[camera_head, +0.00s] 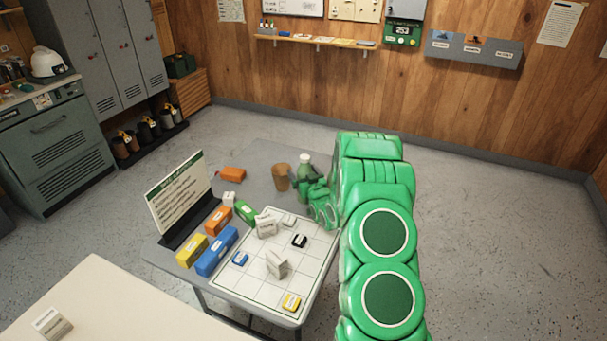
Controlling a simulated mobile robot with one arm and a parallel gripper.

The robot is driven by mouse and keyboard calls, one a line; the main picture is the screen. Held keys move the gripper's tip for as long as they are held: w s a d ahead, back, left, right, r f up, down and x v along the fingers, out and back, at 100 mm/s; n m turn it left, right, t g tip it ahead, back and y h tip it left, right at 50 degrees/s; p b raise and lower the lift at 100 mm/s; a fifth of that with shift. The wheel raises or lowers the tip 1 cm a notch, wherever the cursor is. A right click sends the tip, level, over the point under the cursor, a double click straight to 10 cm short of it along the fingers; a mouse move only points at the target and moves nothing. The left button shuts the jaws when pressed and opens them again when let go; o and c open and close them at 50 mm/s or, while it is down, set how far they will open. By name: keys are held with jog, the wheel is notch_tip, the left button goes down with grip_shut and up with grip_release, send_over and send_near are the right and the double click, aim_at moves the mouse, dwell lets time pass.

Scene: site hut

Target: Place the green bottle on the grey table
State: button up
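The grey table (262,160) stands in the middle, with a white grid board over its near part. A small bottle with a pale green-white top (305,161) shows at the table's far right part, beside a brown cup (281,177). My green arm comes in from the right, and my gripper (314,192) is at the bottle's lower part, in front of it. The gripper hides the bottle's base, so I cannot tell whether the bottle rests on the table. The fingers blend with the green around them, and I cannot tell whether they are closed on it.
A sign (180,193) stands at the table's left edge. Orange, yellow, blue and green blocks lie beside the grid board (262,283), which carries several small items. A cream table (105,300) is at the front left. Free grey surface shows near the orange block (232,174).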

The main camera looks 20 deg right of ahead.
jog(key=shift+r, duration=0.15)
jog(key=s, duration=1.2)
jog(key=s+a+r+g+h, duration=0.1)
jog(key=s+a+r+g, duration=0.3)
jog(key=s+r+g, duration=0.3)
jog(key=s+a+r+g+h, duration=0.1)
jog(key=s+a+r+g, duration=0.4)
jog(key=s, duration=0.4)
jog(key=s+a+r+g, duration=0.2)
jog(key=s+a+r, duration=0.1)
jog(key=s, duration=0.8)
jog(key=s+a+r+g+y, duration=0.1)
jog(key=s+a+r+g, duration=0.2)
jog(key=s, duration=0.8)
jog(key=s+a+r+g+y, duration=0.1)
jog(key=s+a+r, duration=0.3)
jog(key=s, duration=0.7)
jog(key=shift+s+a+r+g, duration=0.2)
jog(key=shift+a+r+g, duration=0.15)
jog(key=shift+r+g, duration=0.5)
jog(key=shift+f, duration=0.15)
